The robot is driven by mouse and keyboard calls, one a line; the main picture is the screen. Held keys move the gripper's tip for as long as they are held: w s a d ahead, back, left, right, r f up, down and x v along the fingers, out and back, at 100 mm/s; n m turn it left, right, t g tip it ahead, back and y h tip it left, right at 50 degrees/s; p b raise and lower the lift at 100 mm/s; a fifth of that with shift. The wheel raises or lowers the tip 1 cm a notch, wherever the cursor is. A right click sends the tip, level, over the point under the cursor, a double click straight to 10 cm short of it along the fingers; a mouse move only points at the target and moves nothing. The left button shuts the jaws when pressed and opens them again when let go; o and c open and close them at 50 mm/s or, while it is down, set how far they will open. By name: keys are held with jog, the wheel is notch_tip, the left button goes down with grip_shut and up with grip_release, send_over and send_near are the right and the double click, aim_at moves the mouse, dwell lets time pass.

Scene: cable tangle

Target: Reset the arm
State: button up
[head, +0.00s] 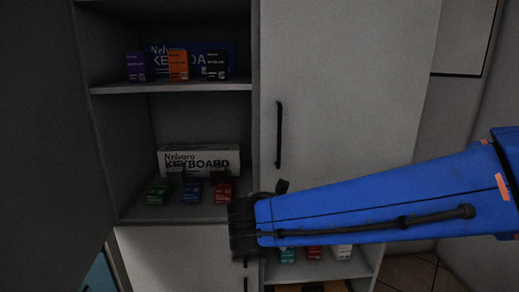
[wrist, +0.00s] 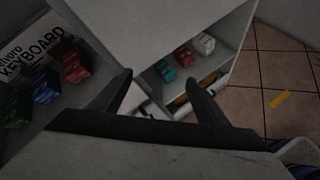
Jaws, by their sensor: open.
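My gripper (wrist: 159,78) shows in the wrist view as two dark fingers set well apart, with nothing held between them. Beyond the fingers are a pale cabinet panel and an open lower compartment. In the head view my blue arm reaches in from the right edge, and its dark wrist end is in front of the cabinet (head: 340,85), near the right end of the middle shelf. The fingers cannot be made out clearly in that view.
The middle shelf (head: 150,208) bears a white keyboard box (head: 199,158) and green (head: 158,193), blue (head: 192,191) and red (head: 222,189) boxes. Purple (head: 136,66), orange (head: 178,65) and black (head: 216,66) boxes stand above. A closed door has a black handle (head: 279,134). Tiled floor (wrist: 285,70) is at right.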

jog(key=s+d+f+m+g, duration=0.1)
jog(key=s+d+m+g, duration=0.2)
jog(key=d, duration=0.4)
jog(key=s+d+f+m, duration=0.1)
jog(key=s+d+m, duration=0.2)
jog(key=d+m, duration=0.3)
jog(key=s+d+f+m+g, duration=0.1)
jog(key=s+d+m+g, duration=0.2)
jog(key=d, duration=0.4)
jog(key=s+d+f+m+y, duration=0.2)
jog(key=s+d+m+y, duration=0.1)
jog(key=s+m, duration=0.9)
jog(key=shift+d+m, duration=0.6)
jog(key=shift+m, duration=0.9)
